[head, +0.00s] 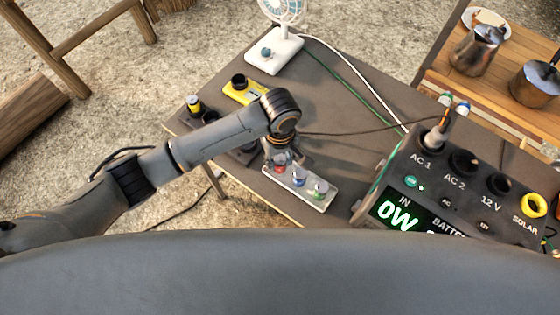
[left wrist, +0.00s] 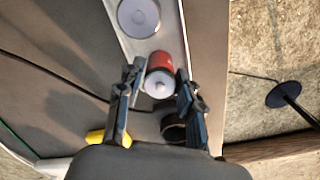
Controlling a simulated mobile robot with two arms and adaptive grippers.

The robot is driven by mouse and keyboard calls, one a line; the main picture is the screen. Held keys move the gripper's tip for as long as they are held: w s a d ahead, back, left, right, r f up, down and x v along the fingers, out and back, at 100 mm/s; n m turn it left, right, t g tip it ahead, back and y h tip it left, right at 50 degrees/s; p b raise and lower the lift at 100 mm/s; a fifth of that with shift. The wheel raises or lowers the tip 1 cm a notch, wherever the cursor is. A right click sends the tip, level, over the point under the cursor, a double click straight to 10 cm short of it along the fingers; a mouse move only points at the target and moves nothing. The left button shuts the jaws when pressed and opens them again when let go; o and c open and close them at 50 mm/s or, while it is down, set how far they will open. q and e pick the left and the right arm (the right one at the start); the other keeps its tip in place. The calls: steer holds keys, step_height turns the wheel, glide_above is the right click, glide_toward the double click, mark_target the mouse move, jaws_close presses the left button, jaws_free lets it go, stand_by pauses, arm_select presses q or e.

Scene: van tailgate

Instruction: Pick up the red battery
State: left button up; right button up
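In the left wrist view the red battery (left wrist: 160,72) is between the tips of my left gripper's fingers (left wrist: 160,75). The fingers are open, one on each side, with narrow gaps showing. The tray (left wrist: 172,22) also shows there. My right gripper is not in view.
A power station (head: 440,190) stands right of the tray, with cables running over the table (head: 340,110). A wooden surface (head: 440,72) holds metal pots.

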arm_select(q)
steer(key=shift+f, duration=0.95)
steer(key=shift+c, duration=0.4)
jaws_close()
steer(key=shift+r, duration=0.2)
